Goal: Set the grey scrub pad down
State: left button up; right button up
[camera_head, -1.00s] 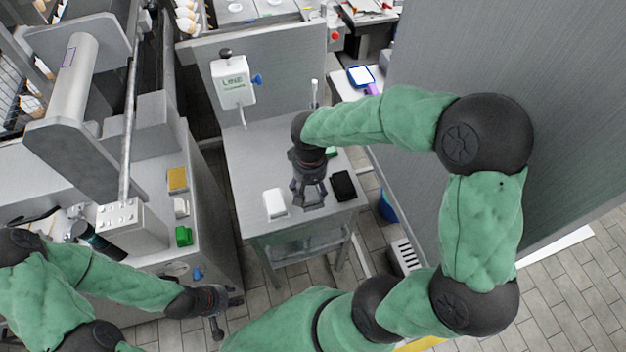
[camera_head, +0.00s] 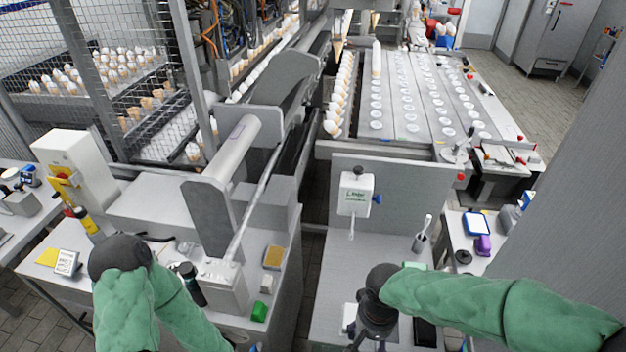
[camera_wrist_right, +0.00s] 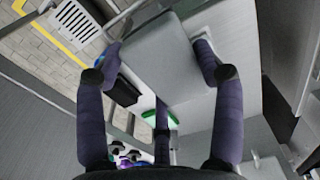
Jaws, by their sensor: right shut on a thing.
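The grey scrub pad (camera_wrist_right: 165,55) fills the upper middle of the right wrist view as a flat grey slab. My right gripper (camera_wrist_right: 158,62) is shut on it, with a dark finger at each side. In the head view my right gripper (camera_head: 372,345) is cut by the bottom edge, over the small grey table (camera_head: 375,262); the pad cannot be made out there. Whether the pad touches the table, I cannot tell. My left arm comes in at the lower left, but its gripper is out of frame.
A black block (camera_head: 425,332) and a white item (camera_head: 349,314) are beside my right gripper. A dispenser (camera_head: 356,194) hangs on the table's back panel, and a brush holder (camera_head: 421,242) stands at the back right.

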jog(key=w+d+f, duration=0.1)
jog(key=w+f, duration=0.1)
jog(key=w, duration=0.2)
jog(key=w+d+f+n, duration=0.1)
jog(key=w+f, duration=0.1)
jog(key=w, duration=0.3)
jog(key=w+f+n, duration=0.1)
jog(key=w+f, duration=0.1)
jog(key=w, duration=0.3)
jog(key=shift+w+d, duration=0.1)
jog(key=shift+d, duration=0.3)
